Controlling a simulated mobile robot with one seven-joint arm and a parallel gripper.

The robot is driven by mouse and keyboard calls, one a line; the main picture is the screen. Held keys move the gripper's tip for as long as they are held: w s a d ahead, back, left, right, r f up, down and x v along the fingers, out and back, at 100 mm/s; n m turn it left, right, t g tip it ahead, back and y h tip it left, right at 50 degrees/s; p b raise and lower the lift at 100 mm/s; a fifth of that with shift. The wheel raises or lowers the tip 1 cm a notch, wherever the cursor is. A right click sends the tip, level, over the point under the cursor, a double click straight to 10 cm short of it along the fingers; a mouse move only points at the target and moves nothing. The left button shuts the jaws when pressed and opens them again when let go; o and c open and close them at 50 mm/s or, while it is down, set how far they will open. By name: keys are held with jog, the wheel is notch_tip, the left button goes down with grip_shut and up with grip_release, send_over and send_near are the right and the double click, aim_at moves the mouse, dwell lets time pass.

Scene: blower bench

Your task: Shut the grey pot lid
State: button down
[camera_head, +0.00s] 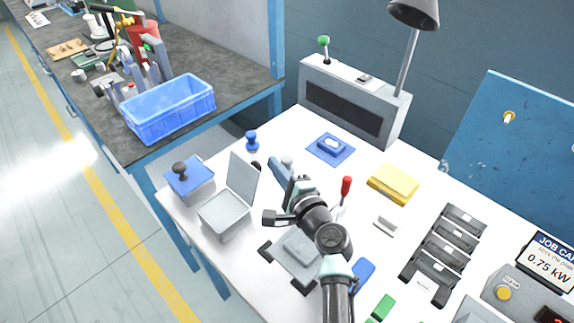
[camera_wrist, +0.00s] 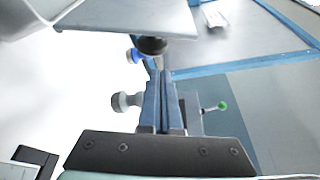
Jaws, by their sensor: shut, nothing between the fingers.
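The grey pot (camera_head: 222,216) stands on the white bench in the head view. Its square grey lid (camera_head: 242,180) stands raised, roughly upright at the pot's back right edge. The lid also shows as a pale plate along the top of the wrist view (camera_wrist: 130,15). A dark round knob (camera_wrist: 152,46) sits at the lid's outer face; its edge shows behind the lid in the head view. My gripper (camera_head: 273,162) is shut and empty, to the right of the lid, on its outer side. In the wrist view its blue fingertips (camera_wrist: 164,73) are just short of the knob; contact is unclear.
A pot with a blue lid (camera_head: 186,176) and dark knob stands left of the grey pot. A blue peg (camera_head: 252,140) and a grey peg (camera_wrist: 122,101) stand near my fingers. A blue crate (camera_head: 170,128) is on the other table. A grey machine (camera_head: 318,85) stands behind.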

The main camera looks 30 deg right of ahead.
jog(key=shift+s+a+r, duration=0.25)
jog(key=shift+a, duration=0.4)
